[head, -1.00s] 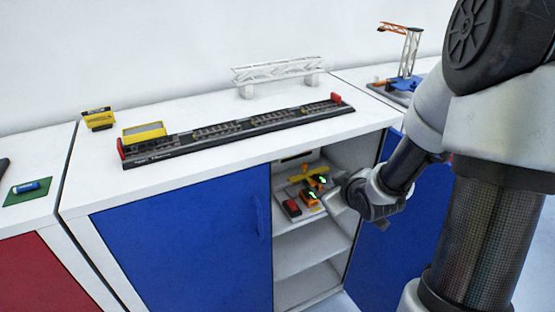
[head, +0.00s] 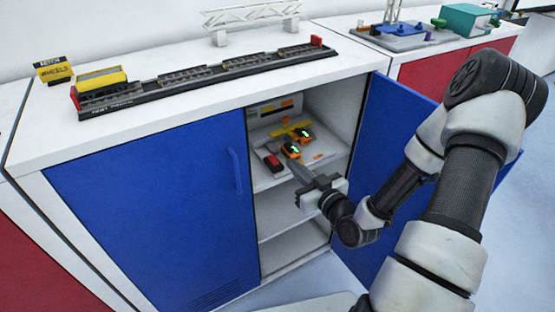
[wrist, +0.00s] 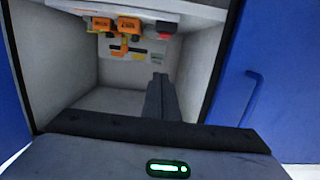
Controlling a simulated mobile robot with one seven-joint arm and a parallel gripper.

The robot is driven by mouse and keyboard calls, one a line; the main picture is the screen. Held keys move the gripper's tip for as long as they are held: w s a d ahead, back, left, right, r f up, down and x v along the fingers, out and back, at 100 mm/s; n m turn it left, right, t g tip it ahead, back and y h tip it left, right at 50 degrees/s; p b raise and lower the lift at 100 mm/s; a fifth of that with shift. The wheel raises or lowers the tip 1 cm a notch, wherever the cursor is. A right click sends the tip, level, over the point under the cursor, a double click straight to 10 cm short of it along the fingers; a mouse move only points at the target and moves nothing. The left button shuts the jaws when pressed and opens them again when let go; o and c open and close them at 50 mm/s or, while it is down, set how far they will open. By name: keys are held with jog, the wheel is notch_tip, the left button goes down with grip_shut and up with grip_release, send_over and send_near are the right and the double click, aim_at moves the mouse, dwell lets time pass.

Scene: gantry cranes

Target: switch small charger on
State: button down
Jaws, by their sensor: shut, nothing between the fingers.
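Two orange-and-black devices with green lights stand on the upper shelf of the open blue cupboard: a front one (head: 291,150) and a back one (head: 304,134). A dark device with a red top (head: 271,162) sits left of them. I cannot tell by label which is the small charger, and no switch is readable. The wrist view shows the orange devices (wrist: 129,25) and the red one (wrist: 167,28) at its top. My gripper (head: 298,166) is shut and empty, its tips just in front of the front orange device; contact cannot be told. The fingers (wrist: 160,78) show dark in the wrist view.
A yellow piece (head: 285,130) lies behind the devices. The right blue door (head: 395,125) stands open beside my arm; the left door (head: 150,205) is shut. A lower shelf (head: 285,212) is empty. A track with a yellow wagon (head: 102,78) lies on the counter.

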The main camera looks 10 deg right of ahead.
jog(key=b, duration=0.1)
send_over(277, 164)
jog(key=shift+s+d+f, duration=0.15)
jog(key=shift+s+f, duration=0.3)
jog(key=shift+f, duration=0.1)
jog(key=shift+w+f+b, duration=0.2)
jog(key=shift+f+b, duration=0.05)
jog(key=shift+f, duration=0.4)
jog(key=shift+w+f+b, duration=0.2)
jog(key=shift+f, duration=0.4)
jog(key=shift+w+f, duration=0.15)
jog(key=shift+f, duration=0.6)
